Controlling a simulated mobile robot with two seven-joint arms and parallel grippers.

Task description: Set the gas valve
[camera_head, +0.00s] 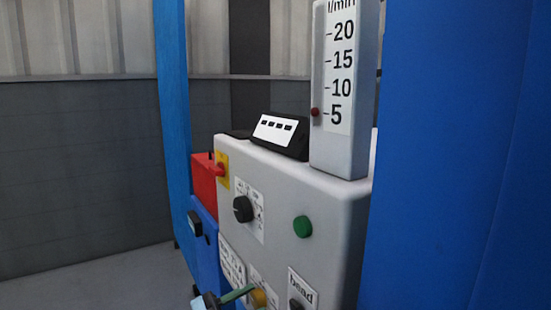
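A flowmeter (340,90) stands upright on top of the light grey machine cabinet (330,230). Its l/min scale shows 5, 10, 15 and 20, and a small red marker (315,112) sits level with about 5. At the bottom edge, a green bar (237,293) extends left from a brass-coloured round part (258,298); it looks like a valve lever, but the frame cuts it off. A pale and dark piece (206,301) lies at the bar's left end, and I cannot tell what it is. I see neither gripper clearly.
The cabinet front carries a black dial (243,209), a green button (302,227) and a red switch on yellow (221,168). A black box with a white label (280,134) sits on top. A large blue panel (455,150) blocks the right side. Floor (100,285) at left is clear.

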